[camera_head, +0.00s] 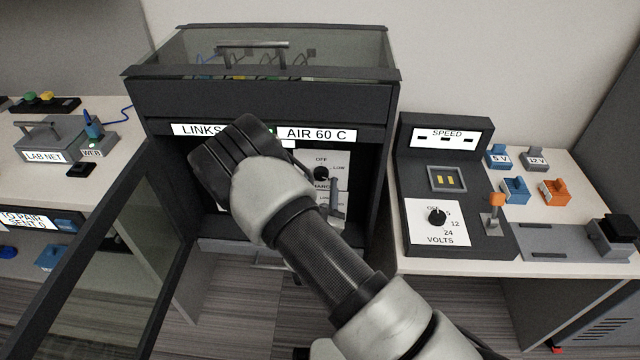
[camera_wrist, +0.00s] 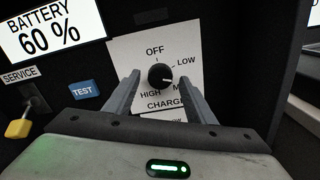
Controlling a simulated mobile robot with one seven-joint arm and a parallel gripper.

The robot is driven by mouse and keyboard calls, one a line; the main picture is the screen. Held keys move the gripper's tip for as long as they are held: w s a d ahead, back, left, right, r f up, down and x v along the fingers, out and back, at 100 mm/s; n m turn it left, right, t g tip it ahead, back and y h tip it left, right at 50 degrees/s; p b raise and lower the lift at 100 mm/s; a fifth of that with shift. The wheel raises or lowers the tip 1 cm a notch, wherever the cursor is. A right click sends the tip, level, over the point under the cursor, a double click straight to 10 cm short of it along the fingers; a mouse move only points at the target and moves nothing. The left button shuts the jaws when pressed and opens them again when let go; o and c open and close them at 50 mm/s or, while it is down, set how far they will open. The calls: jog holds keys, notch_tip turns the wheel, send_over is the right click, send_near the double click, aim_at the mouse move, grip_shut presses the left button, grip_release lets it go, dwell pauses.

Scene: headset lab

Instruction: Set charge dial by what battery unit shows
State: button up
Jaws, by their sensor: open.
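The charge dial (camera_wrist: 160,76) is a black knob on a white plate marked OFF, LOW, a partly hidden M label and HIGH. Its white mark points right and slightly down, nearer the M label than LOW. The battery unit screen (camera_wrist: 52,32) reads BATTERY 60 %. My gripper (camera_wrist: 159,78) is open, with a finger on each side of the knob; I cannot tell whether they touch it. In the head view the dial (camera_head: 321,173) shows inside the dark cabinet (camera_head: 260,100), while my arm covers much of the panel.
A blue TEST button (camera_wrist: 83,90) and a yellow-tipped SERVICE lever (camera_wrist: 18,128) are left of the dial. The cabinet's glass door (camera_head: 110,250) hangs open at left. A VOLTS dial console (camera_head: 437,218) stands at right, and a LAB NET box (camera_head: 45,145) at far left.

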jog(key=shift+w, duration=0.2)
jog(key=c, duration=1)
jog(key=shift+c, duration=0.2)
jog(key=shift+m, duration=2.8)
